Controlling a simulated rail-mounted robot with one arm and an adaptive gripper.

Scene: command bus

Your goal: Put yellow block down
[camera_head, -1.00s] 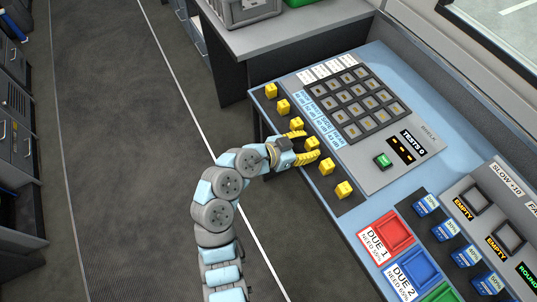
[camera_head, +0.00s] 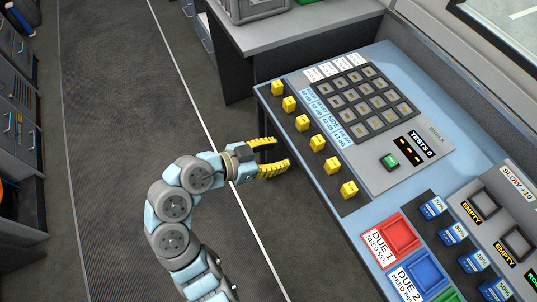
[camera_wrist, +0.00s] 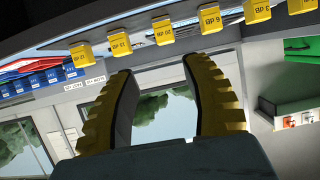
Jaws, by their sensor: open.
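Several yellow blocks stand in a row on the dark strip along the panel's near edge in the head view, among them an upper one (camera_head: 277,87), a middle one (camera_head: 317,142) and a lower one (camera_head: 349,189). My gripper (camera_head: 283,153) is open and empty, left of the row and apart from it, over the floor. In the wrist view my two yellow fingers (camera_wrist: 163,78) are spread with nothing between them. The row shows beyond the fingertips there, with labels on the blocks, such as a middle one (camera_wrist: 163,30).
The blue panel desk (camera_head: 385,57) carries a dark grid of square slots (camera_head: 363,98) and a green button (camera_head: 389,161). A red tray (camera_head: 397,233) and a blue tray (camera_head: 423,268) lie lower right. A grey table (camera_head: 300,30) stands behind. The floor around my arm is clear.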

